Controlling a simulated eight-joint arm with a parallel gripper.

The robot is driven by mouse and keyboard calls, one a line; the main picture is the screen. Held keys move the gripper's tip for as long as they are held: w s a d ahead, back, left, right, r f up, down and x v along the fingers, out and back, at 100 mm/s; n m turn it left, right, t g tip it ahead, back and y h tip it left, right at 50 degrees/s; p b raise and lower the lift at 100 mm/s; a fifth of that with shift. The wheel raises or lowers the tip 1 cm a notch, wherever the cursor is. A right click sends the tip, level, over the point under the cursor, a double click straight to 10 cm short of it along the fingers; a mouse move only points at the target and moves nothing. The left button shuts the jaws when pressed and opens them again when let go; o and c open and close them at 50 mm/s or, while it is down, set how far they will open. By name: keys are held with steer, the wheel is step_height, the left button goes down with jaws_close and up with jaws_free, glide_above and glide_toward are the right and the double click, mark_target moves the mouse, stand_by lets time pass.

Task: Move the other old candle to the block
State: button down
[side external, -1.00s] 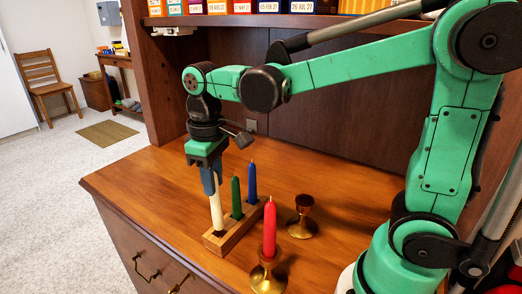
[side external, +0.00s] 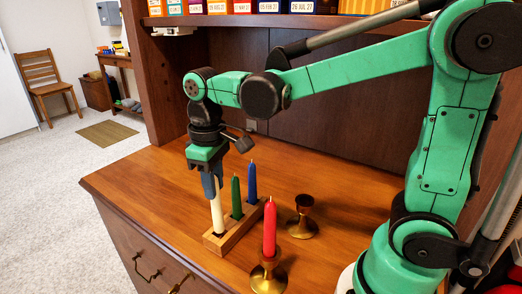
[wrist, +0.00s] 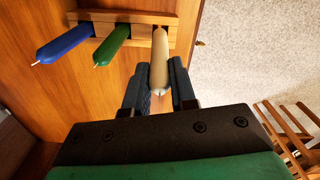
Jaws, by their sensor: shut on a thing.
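My gripper (side external: 212,184) is shut on a cream-white candle (side external: 217,215), its fingers around the upper part. The candle stands upright at the near-left end of the wooden block (side external: 233,236); its lower end meets the block, but I cannot tell how deep it sits. A green candle (side external: 236,196) and a blue candle (side external: 252,182) stand in the same block. In the wrist view the white candle (wrist: 160,55) is between my fingers, beside the green candle (wrist: 112,45) and the blue candle (wrist: 65,45). A red candle (side external: 269,228) stands in a brass holder (side external: 268,279).
An empty brass holder (side external: 302,228) stands behind the red candle. The wooden counter (side external: 150,185) is clear to the left of the block, and its front edge is close. A shelf with several small boxes (side external: 270,6) hangs above the back panel.

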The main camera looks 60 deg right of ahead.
steer(key=shift+f, duration=1.7)
steer(key=c, duration=0.6)
jaws_free()
steer(key=shift+c, duration=0.2)
steer(key=shift+o, duration=0.2)
steer(key=shift+o, duration=1.4)
steer(key=shift+r, duration=0.1)
steer(key=shift+r, duration=2.4)
